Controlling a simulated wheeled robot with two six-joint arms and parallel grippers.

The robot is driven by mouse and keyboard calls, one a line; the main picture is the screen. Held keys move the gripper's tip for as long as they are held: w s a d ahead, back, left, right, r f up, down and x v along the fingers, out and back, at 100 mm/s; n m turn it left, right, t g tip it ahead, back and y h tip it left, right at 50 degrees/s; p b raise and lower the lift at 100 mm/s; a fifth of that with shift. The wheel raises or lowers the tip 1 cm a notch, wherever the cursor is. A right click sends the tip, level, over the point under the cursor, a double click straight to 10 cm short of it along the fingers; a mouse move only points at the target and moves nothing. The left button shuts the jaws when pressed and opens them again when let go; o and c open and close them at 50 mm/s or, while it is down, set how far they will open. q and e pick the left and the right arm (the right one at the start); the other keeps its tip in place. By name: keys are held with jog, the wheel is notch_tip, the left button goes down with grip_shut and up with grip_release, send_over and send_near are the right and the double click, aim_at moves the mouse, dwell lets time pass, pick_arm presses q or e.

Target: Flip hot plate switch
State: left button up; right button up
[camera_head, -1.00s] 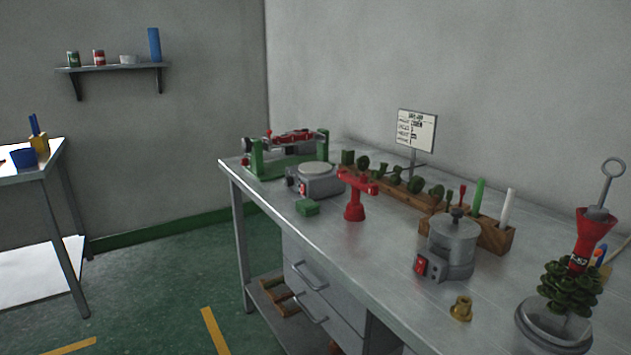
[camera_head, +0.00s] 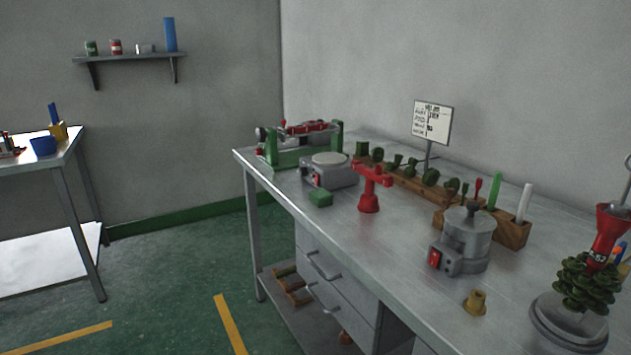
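A small grey hot plate (camera_head: 330,170) with a pale round top stands on the metal workbench, just in front of the green-framed device. A red switch (camera_head: 316,180) shows on its front left face; its position is too small to tell. A grey lidded pot unit (camera_head: 467,238) stands nearer, at the right, with a larger red switch (camera_head: 434,258) on its front. Neither of my grippers is in view.
The workbench (camera_head: 390,262) also holds a green block (camera_head: 320,198), a red stand (camera_head: 369,190), a wooden rack (camera_head: 510,232), a brass piece (camera_head: 475,302) and a green wax tree (camera_head: 585,285). A side table (camera_head: 62,158) stands at left. Green floor between them is open.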

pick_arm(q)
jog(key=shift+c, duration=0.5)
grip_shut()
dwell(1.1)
